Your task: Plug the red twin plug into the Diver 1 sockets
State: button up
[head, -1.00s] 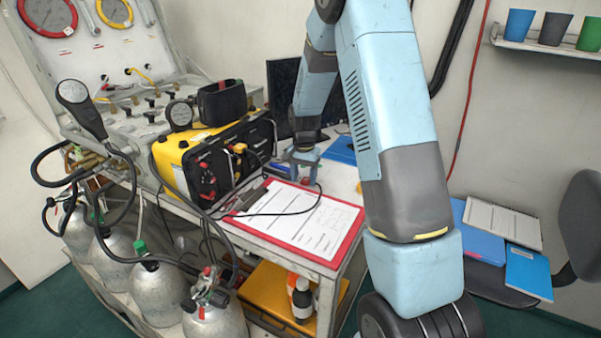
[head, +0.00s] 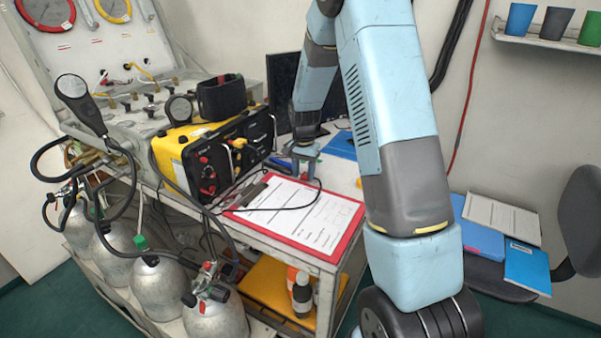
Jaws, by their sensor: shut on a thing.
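My gripper (head: 304,165) is at the right of the yellow and black diver air panel box (head: 170,152), above the far end of the clipboard, apart from the box. It points down and is shut. It is small and partly hidden, so the red twin plug in it cannot be made out clearly. A thin black cable (head: 285,209) loops from the gripper across the clipboard towards the box. The box's front face is seen at a steep angle, with red fittings (head: 205,163) at its left part and a yellow one (head: 239,143) higher up. Diver labels are unreadable.
A red clipboard (head: 352,235) with papers lies on the bench before the box. A black monitor (head: 281,88) stands behind. Grey cylinders (head: 215,322) with hoses stand below left. Blue folders (head: 480,240) lie at right.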

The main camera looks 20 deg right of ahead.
jog(key=o, duration=1.1)
jog(key=shift+o, duration=0.2)
